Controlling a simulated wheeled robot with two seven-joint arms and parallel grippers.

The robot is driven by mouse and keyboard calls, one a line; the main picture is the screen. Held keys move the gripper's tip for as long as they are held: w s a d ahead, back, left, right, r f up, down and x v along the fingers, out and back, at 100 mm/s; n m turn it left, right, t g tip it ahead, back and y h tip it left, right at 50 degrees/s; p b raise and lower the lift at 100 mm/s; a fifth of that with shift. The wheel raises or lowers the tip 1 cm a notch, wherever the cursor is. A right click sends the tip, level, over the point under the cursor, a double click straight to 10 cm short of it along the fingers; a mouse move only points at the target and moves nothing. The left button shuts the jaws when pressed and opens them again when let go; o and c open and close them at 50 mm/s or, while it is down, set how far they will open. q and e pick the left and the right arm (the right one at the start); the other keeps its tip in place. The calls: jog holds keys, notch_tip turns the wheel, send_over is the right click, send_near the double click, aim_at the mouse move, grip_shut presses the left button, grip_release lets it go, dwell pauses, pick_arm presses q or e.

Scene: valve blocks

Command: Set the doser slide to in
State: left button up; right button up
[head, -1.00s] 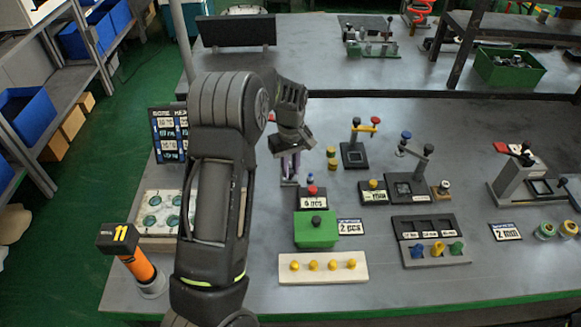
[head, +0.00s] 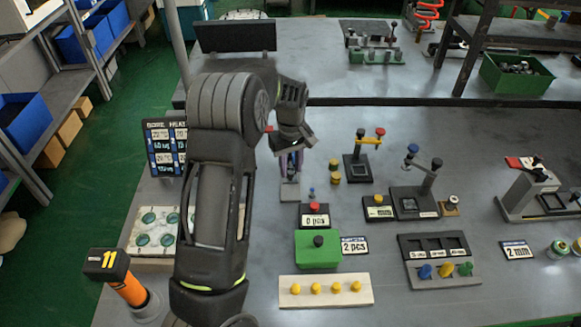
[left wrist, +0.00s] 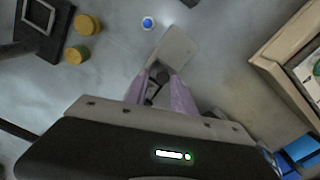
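My left gripper (head: 291,165) points down over a small light-grey plate (head: 290,192), which I take to be part of the doser. In the left wrist view the plate (left wrist: 177,48) lies just beyond the fingertips, and a dark knob-like part (left wrist: 159,76) shows between the two purple fingers. I cannot tell whether they grip it or only stand around it. The slide's position is mostly hidden by the gripper. A small blue piece (head: 311,192) stands beside the plate; it also shows in the left wrist view (left wrist: 148,23). My right gripper is out of view.
A counter with a red button (head: 314,208) and a green box (head: 317,250) stand in front of the plate. Yellow pieces (head: 335,172) and lever blocks (head: 357,166) lie to the right. A notice board (head: 165,145) stands at left.

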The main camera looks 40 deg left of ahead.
aim_at(291, 171)
pick_arm(q)
jog(key=shift+o, duration=0.7)
jog(key=shift+s, duration=0.1)
notch_tip(291, 171, up, 8)
jog(key=shift+f+b, duration=0.15)
jog(key=shift+b, duration=0.5)
jog(key=shift+d+f, duration=0.1)
